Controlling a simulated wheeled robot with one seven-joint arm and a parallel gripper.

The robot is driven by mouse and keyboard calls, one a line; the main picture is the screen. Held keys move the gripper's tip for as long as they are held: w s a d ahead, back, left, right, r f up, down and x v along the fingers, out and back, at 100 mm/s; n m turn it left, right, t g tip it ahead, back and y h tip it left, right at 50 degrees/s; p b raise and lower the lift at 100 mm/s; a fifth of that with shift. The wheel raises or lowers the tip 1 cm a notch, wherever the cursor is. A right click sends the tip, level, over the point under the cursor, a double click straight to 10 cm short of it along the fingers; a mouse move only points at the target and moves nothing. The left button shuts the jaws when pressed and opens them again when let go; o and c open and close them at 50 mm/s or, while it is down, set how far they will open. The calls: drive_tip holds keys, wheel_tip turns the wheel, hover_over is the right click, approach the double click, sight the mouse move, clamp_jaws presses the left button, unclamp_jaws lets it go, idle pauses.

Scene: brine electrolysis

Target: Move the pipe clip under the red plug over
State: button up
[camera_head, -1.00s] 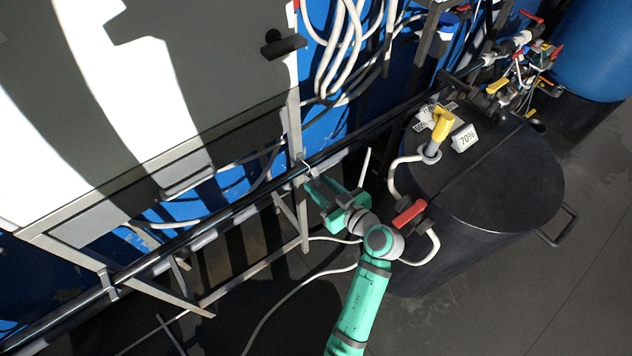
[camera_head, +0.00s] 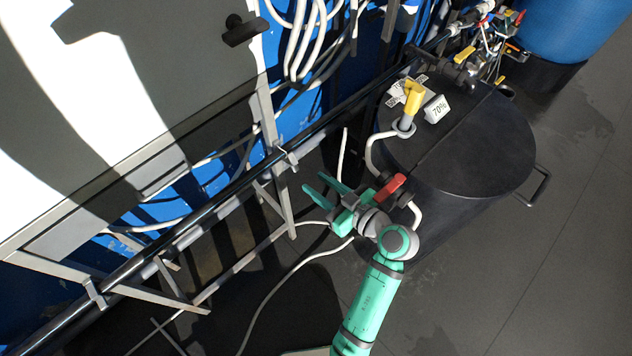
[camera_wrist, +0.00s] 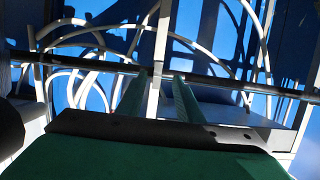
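The red plug (camera_head: 391,186) sits at the near left side of the black tank (camera_head: 470,165), just right of my gripper. A dark fitting (camera_head: 403,198) and a white hose end show just below it. I cannot tell whether this fitting is the pipe clip, as my wrist is close in front. My gripper (camera_head: 315,184) is open and empty, its green fingers pointing left towards the long dark pipe (camera_head: 222,201). In the wrist view the two fingers (camera_wrist: 160,76) stand apart, with the dark pipe and a pale upright post beyond them. The red plug is not seen there.
A yellow plug (camera_head: 413,97) and a 70% label (camera_head: 437,109) are on the tank's top. A metal frame (camera_head: 275,160) and the white-and-grey cabinet (camera_head: 170,100) stand at left. White hoses (camera_head: 300,262) run across the floor below my gripper. Open floor lies at lower right.

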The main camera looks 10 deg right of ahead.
drive_tip(key=t+y, duration=0.5)
drive_tip(key=t, duration=0.1)
approach(297, 170)
drive_tip(key=x, duration=0.8)
clamp_jaws()
